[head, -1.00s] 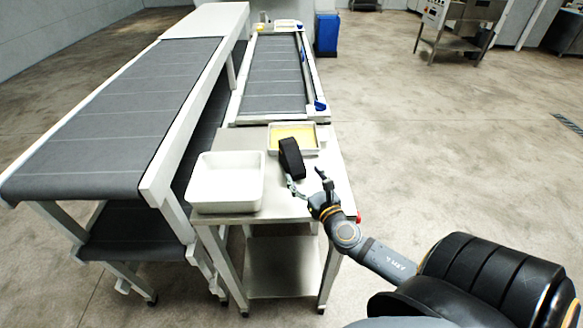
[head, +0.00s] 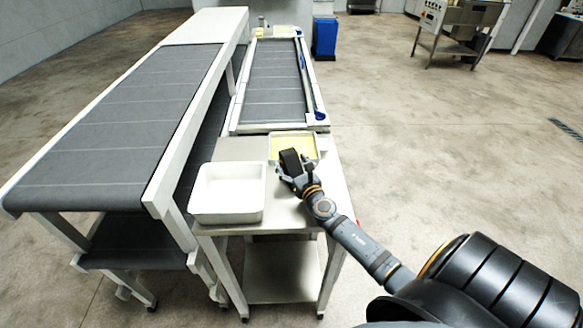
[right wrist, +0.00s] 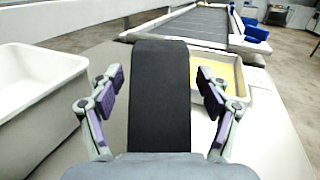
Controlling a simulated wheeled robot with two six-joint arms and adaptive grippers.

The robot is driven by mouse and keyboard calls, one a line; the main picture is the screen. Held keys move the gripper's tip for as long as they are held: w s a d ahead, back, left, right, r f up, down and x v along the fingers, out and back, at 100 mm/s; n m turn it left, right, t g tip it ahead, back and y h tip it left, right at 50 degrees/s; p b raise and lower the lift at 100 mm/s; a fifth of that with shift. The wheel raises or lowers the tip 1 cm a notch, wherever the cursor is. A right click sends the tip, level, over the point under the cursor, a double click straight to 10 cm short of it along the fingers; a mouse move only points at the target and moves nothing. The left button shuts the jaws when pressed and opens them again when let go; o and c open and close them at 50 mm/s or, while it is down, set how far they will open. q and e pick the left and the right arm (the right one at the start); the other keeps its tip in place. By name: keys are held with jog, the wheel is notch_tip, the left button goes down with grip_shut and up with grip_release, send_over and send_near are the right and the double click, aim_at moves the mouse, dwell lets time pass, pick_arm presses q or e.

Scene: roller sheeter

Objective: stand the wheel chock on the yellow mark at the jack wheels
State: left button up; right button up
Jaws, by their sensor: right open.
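A black block (head: 288,160), which looks like the wheel chock, stands on the small steel table near its back. In the right wrist view the black block (right wrist: 160,95) rises upright in the middle. My right gripper (head: 295,174) is at the block, open, with one finger on each side. In the right wrist view a small gap shows between each finger pad and the block. The block's lower end is hidden behind my gripper. No yellow floor mark or jack wheels can be made out. My left gripper is not in view.
A white bin (head: 227,193) stands left of the block on the steel table (head: 277,215). A shallow tray with a yellow inside (head: 309,147) lies just behind the block. Grey conveyor belts (head: 110,125) run along the left.

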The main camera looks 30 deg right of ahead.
jog(key=c, duration=0.4)
jog(key=shift+r, duration=0.1)
grip_shut()
jog(key=r+p, duration=0.2)
jog(key=r, duration=0.1)
jog(key=r+p, duration=0.1)
jog(key=shift+s+a+r+p, duration=0.15)
jog(key=shift+a+r+p, duration=0.1)
jog(key=shift+r+p, duration=0.1)
jog(key=s+a+r+p, duration=0.5)
jog(key=s+a+r, duration=0.3)
jog(key=a, duration=0.2)
jog(key=shift+s+a+r, duration=0.15)
jog(key=shift+s, duration=0.2)
